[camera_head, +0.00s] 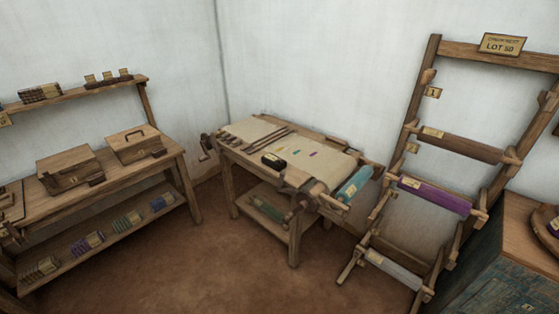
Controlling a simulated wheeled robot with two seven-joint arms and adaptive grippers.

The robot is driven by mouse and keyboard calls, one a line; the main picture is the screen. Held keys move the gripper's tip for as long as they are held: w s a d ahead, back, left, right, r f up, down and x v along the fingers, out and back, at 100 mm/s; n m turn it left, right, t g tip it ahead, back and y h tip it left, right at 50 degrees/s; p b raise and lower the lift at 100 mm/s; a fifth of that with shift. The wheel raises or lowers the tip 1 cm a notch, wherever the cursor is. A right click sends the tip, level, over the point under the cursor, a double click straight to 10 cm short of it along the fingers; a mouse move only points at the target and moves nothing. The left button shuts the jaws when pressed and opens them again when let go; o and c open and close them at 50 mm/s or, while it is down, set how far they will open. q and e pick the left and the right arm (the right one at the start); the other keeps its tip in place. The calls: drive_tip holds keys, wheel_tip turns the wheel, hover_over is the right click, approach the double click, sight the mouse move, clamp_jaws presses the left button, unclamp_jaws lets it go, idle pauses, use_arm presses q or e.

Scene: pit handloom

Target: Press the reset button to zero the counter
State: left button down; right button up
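A small black box (273,161) sits on the cloth-covered top of the wooden loom table (296,245) in the middle of the view. It may be the counter, but it is too small to tell. I cannot make out a reset button or a readout on it. Neither of my grippers is in view.
A wooden bench (125,174) with two wooden boxes (69,169) (134,143) stands at the left under a shelf (73,94). A tall rack (425,90) with rolls leans at the right, near a blue-sided cabinet (490,265). The brown floor (190,265) in front is clear.

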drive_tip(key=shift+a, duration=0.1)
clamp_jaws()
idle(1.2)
